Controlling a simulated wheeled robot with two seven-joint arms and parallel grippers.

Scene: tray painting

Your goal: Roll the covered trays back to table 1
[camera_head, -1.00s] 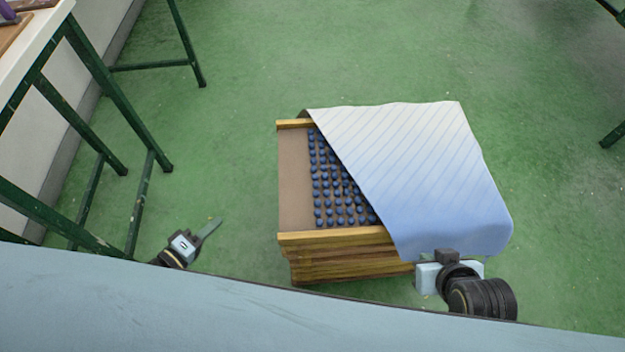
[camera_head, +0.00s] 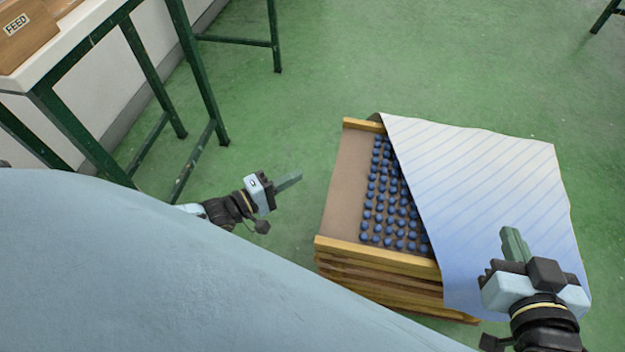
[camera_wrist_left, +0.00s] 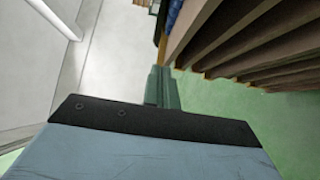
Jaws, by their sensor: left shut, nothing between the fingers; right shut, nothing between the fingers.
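A stack of wooden trays (camera_head: 345,190) stands low over the green floor in the head view. Rows of small blue pieces (camera_head: 388,210) show on its top tray. A white-to-blue striped cloth (camera_head: 480,180) lies slanted over the right part of the stack and hangs over its side; the left part is bare. My left gripper (camera_head: 288,181) is shut and empty, left of the stack and apart from it. My right gripper (camera_head: 513,243) is shut and empty in front of the cloth's lower right part; I cannot tell if it touches. The tray edges (camera_wrist_left: 250,40) also show in the left wrist view.
A white-topped table (camera_head: 75,45) with green legs stands at the upper left, with a box marked FEED (camera_head: 30,30) on it. Another green leg (camera_head: 604,15) shows at the upper right. The green floor (camera_head: 330,60) behind the stack is clear.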

